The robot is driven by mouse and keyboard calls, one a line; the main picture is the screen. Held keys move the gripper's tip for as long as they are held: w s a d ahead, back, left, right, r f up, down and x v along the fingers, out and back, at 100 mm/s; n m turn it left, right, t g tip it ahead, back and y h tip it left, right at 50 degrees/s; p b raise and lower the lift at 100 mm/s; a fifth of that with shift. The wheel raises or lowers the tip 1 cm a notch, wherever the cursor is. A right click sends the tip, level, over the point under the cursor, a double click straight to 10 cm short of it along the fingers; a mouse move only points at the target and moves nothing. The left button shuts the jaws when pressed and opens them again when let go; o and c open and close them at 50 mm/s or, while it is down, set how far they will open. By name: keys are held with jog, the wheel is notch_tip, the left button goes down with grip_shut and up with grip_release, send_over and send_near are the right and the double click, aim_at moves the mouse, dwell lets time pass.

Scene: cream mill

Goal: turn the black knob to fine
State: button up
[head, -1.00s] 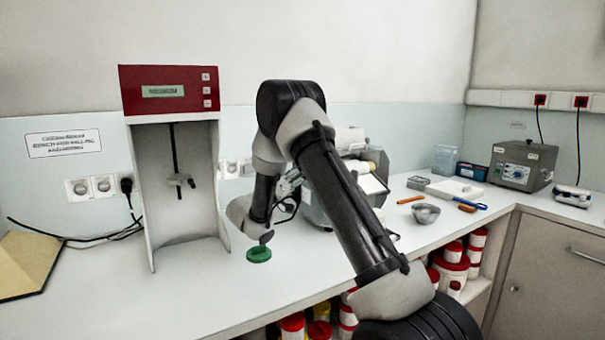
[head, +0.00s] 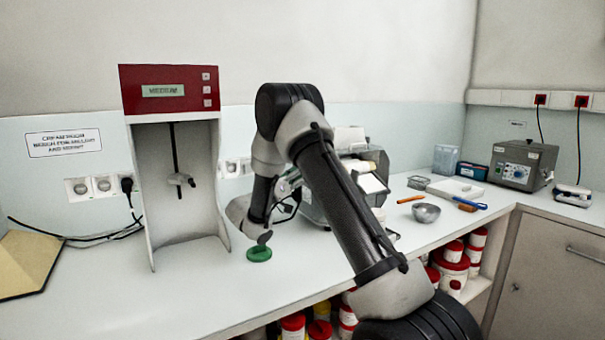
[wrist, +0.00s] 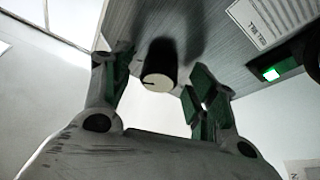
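The black knob (wrist: 158,68) shows in the wrist view, with a pale end face and a dark pointer line toward the left of that face. It stands out from a grey panel (wrist: 220,50). My gripper (wrist: 157,75) has its two green-padded fingers spread, one on each side of the knob. A gap shows on the left; on the right the finger is close and I cannot tell whether it touches. In the head view my arm hides the knob and most of my gripper, in front of the grey machine (head: 313,205). I cannot read the knob's scale.
A red-topped stand (head: 168,88) with a display that seems to read MEDIUM is at left. A green round piece (head: 259,254) lies on the bench near my wrist. A metal bowl (head: 426,213) stands right. A green lit switch (wrist: 270,74) is right of the knob.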

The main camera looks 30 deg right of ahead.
jog(key=v, duration=1.2)
